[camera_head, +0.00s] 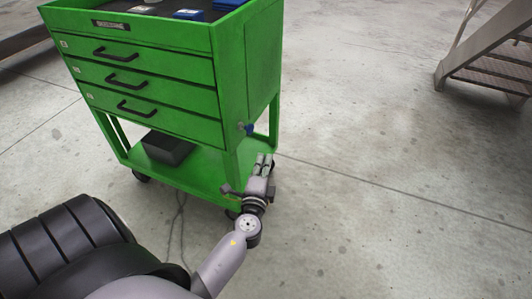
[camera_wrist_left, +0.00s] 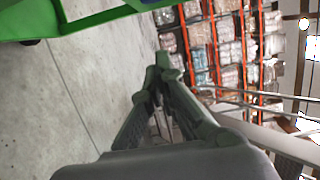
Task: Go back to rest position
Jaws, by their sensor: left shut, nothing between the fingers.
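My left gripper (camera_head: 264,161) is in front of the lower right corner of the green tool cart in the head view. Its fingers point away from me, over or beside the lower shelf's right end; whether it touches the cart I cannot tell. In the left wrist view the left gripper (camera_wrist_left: 160,64) has its fingertips together with nothing between them. My right gripper is not in either view.
The green tool cart (camera_head: 150,75) stands at the upper left, with three black-handled drawers and a dark box (camera_head: 168,148) on its lower shelf. Metal stairs (camera_head: 490,65) are at the upper right. The concrete floor between is clear. Orange storage racks (camera_wrist_left: 203,45) show in the left wrist view.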

